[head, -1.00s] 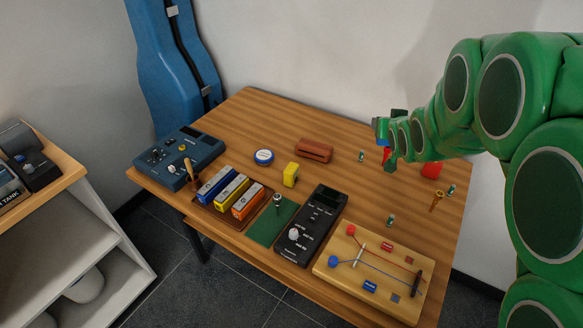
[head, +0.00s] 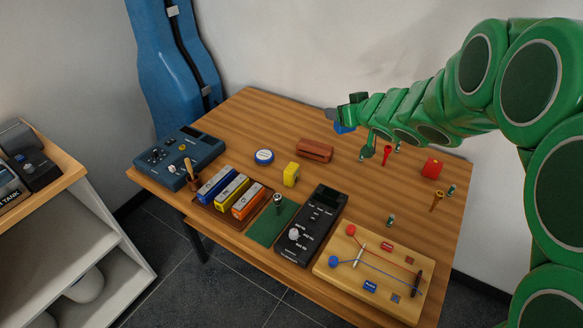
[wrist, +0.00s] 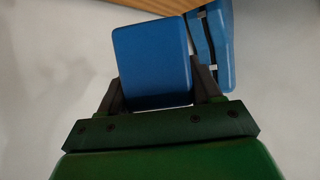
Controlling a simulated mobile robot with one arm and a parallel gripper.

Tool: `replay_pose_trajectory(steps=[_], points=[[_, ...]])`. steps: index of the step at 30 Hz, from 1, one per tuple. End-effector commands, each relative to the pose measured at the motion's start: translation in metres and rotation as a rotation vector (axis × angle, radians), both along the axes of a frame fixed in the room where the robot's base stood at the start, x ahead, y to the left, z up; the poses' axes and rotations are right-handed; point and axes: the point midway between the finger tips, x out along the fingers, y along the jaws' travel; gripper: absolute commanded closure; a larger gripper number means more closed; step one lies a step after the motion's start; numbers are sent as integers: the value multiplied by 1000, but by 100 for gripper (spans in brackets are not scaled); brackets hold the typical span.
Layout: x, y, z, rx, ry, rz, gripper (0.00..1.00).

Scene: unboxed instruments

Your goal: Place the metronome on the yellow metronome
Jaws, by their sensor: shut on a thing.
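The yellow metronome (head: 291,174) is a small yellow block standing near the middle of the wooden table (head: 255,115). My gripper (head: 349,114) is beyond it, up and to the right in the head view, above the table's back edge. It is shut on a blue block, which I take as the metronome (wrist: 152,60). In the wrist view the dark fingers of my gripper (wrist: 160,88) press on both sides of the block. In the head view only a bit of the blue block (head: 343,129) shows under the gripper. A similar red block (head: 432,167) stands at the right.
In front are a tray of coloured boxes (head: 231,193), a black device (head: 311,225) and a wooden string board (head: 372,275). A blue instrument case (head: 175,65) stands behind the table.

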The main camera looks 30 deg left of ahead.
Motion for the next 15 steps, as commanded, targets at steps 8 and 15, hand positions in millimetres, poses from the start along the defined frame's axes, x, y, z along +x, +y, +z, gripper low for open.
replay_pose_trajectory(steps=[8,15], points=[[-20,18,-2,-5,-1,110,69],[-49,37,-10,-6,0,249,69]])
